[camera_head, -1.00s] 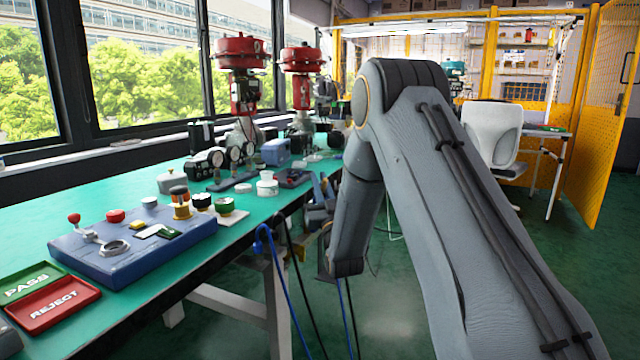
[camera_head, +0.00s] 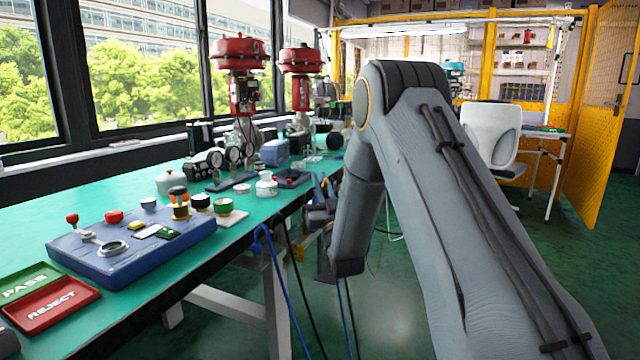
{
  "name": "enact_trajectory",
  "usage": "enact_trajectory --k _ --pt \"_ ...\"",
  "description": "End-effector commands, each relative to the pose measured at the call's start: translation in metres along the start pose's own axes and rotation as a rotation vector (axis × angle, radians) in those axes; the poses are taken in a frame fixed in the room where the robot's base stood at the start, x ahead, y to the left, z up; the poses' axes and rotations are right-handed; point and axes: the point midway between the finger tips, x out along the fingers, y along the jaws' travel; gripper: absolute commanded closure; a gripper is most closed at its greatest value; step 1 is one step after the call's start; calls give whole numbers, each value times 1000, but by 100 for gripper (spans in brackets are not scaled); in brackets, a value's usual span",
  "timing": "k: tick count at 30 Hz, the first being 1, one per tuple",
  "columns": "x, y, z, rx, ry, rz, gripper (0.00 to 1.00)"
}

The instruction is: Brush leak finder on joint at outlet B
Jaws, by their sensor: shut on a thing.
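Two red-topped valve assemblies stand at the back of the green bench; the nearer valve (camera_head: 240,92) is left of the farther valve (camera_head: 301,88). I cannot make out a brush, or which joint is outlet B. My grey arm fills the right half and bends down beside the bench edge.
A blue fixture block (camera_head: 120,250) with knobs lies at the near left, beside the green PASS tray (camera_head: 28,284) and red REJECT tray (camera_head: 55,304). Blue and black hoses (camera_head: 283,290) hang over the bench edge. A white chair (camera_head: 490,135) stands behind at right.

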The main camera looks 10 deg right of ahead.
Motion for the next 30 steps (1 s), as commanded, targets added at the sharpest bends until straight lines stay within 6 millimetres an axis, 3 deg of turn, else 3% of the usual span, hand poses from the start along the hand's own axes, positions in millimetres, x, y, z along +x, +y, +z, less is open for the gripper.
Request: enact_trajectory --k 30 --pt "-16 0 -48 0 0 0 100"
